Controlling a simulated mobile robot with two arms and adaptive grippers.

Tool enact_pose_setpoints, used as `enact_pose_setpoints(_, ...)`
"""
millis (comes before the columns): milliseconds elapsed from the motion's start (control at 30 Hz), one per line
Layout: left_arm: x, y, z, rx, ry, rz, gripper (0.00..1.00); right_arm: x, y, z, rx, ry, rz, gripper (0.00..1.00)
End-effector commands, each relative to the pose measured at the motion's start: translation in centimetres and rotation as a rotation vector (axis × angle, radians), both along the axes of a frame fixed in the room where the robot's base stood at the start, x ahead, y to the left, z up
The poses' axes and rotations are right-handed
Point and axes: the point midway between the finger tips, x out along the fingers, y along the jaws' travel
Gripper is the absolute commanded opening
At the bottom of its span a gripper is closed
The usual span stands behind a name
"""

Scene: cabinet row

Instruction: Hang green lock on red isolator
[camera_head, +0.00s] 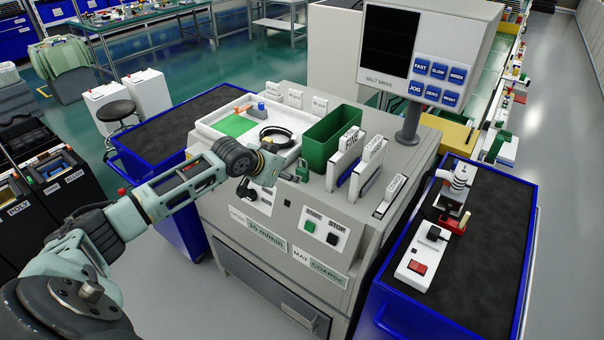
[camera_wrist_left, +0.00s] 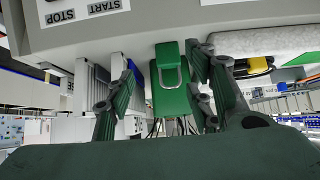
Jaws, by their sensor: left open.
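A small green lock (camera_head: 303,172) stands near the front edge of the grey console, in front of the green bin. In the left wrist view, which is upside down, the lock (camera_wrist_left: 168,51) shows its metal shackle between my two finger lines, closer to the right-hand finger. My left gripper (camera_head: 286,172) is open beside the lock; its spread fingers (camera_wrist_left: 163,88) also show in the wrist view. I cannot tell whether a finger touches the lock.
The green bin (camera_head: 330,138) stands behind the lock. A white tray (camera_head: 205,127) lies to its left, and upright white-and-blue holders (camera_head: 365,167) stand to its right. A white switched strip (camera_head: 422,255) lies on that cart.

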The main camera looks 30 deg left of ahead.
Motion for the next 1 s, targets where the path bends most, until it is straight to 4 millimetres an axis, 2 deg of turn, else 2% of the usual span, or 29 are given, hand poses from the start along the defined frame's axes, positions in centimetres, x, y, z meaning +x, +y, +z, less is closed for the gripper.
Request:
enact_pose_setpoints(33, 0.4, 0.8, 0.6, -0.003, -0.01, 0.013, 0.48, 0.0, 0.3, -0.1, 0.004, 0.0, 0.0, 0.4)
enact_pose_setpoints(167, 1.0, 1.4, 0.6, -0.009, -0.021, 0.025, 0.48, 0.0, 0.6, -0.8, 0.007, 0.001, 0.001, 0.4)
enact_pose_setpoints(700, 5.8, 0.9, -4.3, -0.009, -0.02, 0.023, 0.48, -0.1, -0.2, -8.3, -0.002, 0.001, 0.0, 0.4)
enact_pose_setpoints(1000, 7.7, 0.8, -5.6, -0.008, -0.019, 0.024, 0.48, -0.1, -0.4, -8.6, -0.004, 0.001, 0.0, 0.4)
